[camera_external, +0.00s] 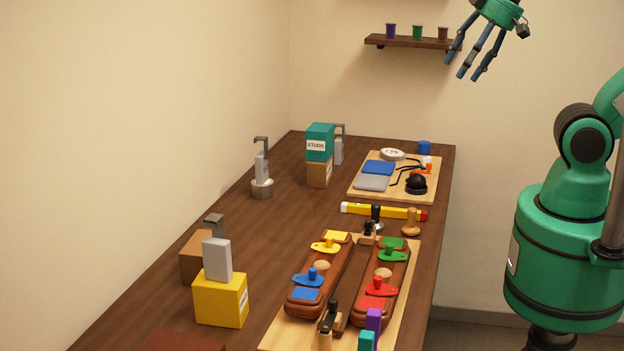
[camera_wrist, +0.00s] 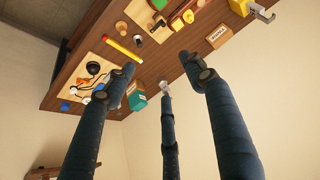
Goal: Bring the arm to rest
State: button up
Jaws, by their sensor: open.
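My gripper (camera_external: 464,69) is at the top right of the external view, high above the far end of the workbench (camera_external: 222,184). Its several slim blue-grey fingers point downward, spread apart, with nothing between them. In the wrist view the fingers (camera_wrist: 160,75) are also spread and empty, with the bench beyond them. My green arm stands at the right, beside the bench. The links joining it to the gripper are partly outside the picture.
Two wooden saddle-shaped pieces (camera_external: 322,266) with coloured parts lie on a pale board. A tray (camera_external: 361,188) with tools, a yellow level (camera_external: 384,211), a teal STUDS box (camera_external: 319,142) and a yellow box (camera_external: 221,298) stand on the bench. A wall shelf (camera_external: 407,42) is close left of my gripper.

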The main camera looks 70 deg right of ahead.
notch_tip(320, 180, down, 5)
jog(key=b, duration=0.3)
jog(key=shift+b, duration=0.4)
